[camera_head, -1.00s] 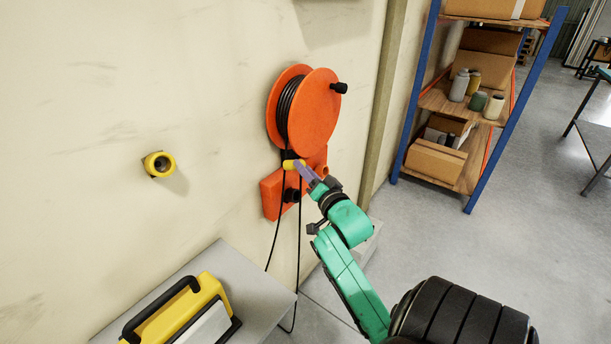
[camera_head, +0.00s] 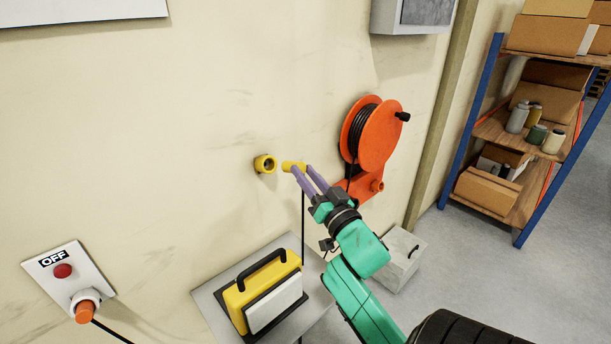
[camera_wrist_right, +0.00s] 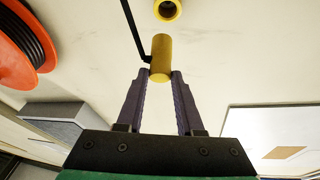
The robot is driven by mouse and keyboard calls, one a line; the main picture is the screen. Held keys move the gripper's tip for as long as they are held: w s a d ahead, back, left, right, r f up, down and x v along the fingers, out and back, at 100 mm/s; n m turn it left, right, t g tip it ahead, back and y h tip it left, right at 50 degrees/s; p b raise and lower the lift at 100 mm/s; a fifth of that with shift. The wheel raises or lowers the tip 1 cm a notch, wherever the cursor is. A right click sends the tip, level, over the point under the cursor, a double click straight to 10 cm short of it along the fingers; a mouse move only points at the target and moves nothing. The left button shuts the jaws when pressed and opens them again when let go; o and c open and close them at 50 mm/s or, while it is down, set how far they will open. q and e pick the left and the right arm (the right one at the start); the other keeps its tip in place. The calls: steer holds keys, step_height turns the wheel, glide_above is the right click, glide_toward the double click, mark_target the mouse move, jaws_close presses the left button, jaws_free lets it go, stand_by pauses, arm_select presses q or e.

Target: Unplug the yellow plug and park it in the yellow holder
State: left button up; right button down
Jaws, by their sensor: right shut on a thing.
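The yellow plug (camera_head: 292,166) is in the fingertips of my right gripper (camera_head: 302,170), which is shut on it. The plug is off the orange socket box and close to the wall, just right of the yellow holder (camera_head: 265,164). A gap shows between plug and holder. In the right wrist view the plug (camera_wrist_right: 161,56) sits between the fingertips (camera_wrist_right: 160,76), with its black cable running off it. The round, open holder (camera_wrist_right: 168,8) is beyond it, partly cut off by the top edge. My left gripper is not in view.
The orange cable reel (camera_head: 378,136) is on the wall right of my gripper, above the orange socket box (camera_head: 362,186). A yellow case (camera_head: 258,290) stands on a grey table below. An OFF switch panel (camera_head: 62,268) is at lower left. Shelving (camera_head: 548,140) stands at right.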

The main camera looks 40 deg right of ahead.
steer(key=shift+a+r, duration=0.1)
steer(key=shift+r, duration=0.05)
steer(key=w, duration=0.1)
steer(key=w+f, duration=0.1)
steer(key=w, duration=0.1)
steer(key=w+f+b, duration=0.1)
steer(key=w, duration=0.1)
steer(key=shift+w, duration=0.15)
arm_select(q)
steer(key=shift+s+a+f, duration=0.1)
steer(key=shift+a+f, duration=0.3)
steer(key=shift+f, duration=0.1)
arm_select(e)
steer(key=shift+a, duration=0.1)
arm_select(q)
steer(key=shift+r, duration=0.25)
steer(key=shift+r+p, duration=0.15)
steer(key=shift+p, duration=0.2)
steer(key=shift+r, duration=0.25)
stand_by(0.3)
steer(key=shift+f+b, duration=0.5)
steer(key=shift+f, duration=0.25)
arm_select(e)
steer(key=shift+w+f, duration=0.25)
steer(key=shift+w, duration=0.4)
steer(key=shift+w+f, duration=0.25)
steer(key=shift+w, duration=0.4)
steer(key=shift+w+f, duration=0.25)
steer(key=shift+w, duration=0.4)
